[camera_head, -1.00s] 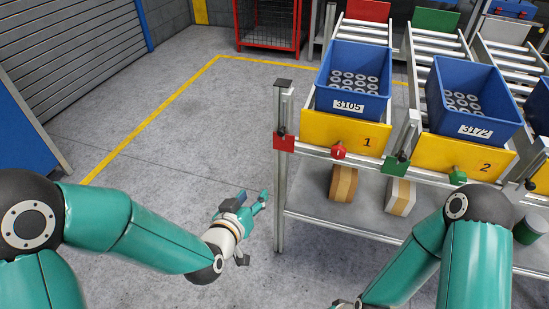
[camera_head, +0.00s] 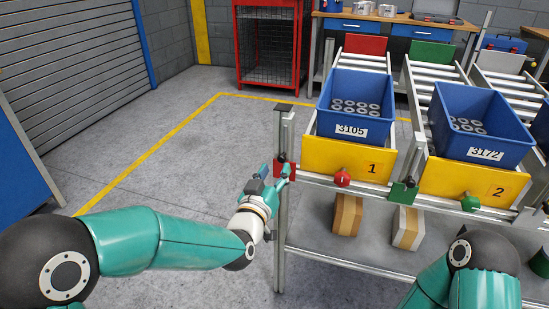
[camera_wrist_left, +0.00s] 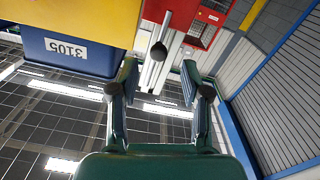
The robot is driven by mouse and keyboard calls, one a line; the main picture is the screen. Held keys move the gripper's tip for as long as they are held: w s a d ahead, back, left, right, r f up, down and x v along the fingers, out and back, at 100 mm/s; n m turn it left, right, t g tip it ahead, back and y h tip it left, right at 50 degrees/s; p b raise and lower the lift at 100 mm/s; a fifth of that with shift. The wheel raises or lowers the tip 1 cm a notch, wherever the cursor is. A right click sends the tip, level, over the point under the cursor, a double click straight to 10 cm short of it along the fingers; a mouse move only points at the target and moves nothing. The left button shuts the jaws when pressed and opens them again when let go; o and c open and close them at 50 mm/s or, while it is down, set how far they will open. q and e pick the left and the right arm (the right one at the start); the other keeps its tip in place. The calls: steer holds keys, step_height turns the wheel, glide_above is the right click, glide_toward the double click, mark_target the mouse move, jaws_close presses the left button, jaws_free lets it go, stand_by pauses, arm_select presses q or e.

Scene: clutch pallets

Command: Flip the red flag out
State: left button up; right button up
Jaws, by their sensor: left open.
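I cannot tell from the head view whether a finger touches the plate. My right gripper is out of view.
Yellow panel 1 (camera_head: 325,156) with a red knob (camera_head: 342,178) stands right of the post, under blue bin 3105 (camera_head: 336,117). A green plate (camera_head: 403,193) is further right. Cartons (camera_head: 347,214) lie on the lower shelf. Floor left of the post is clear.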

mark_target(280, 160)
arm_select(q)
steer(key=shift+x, duration=3.15)
jaws_close()
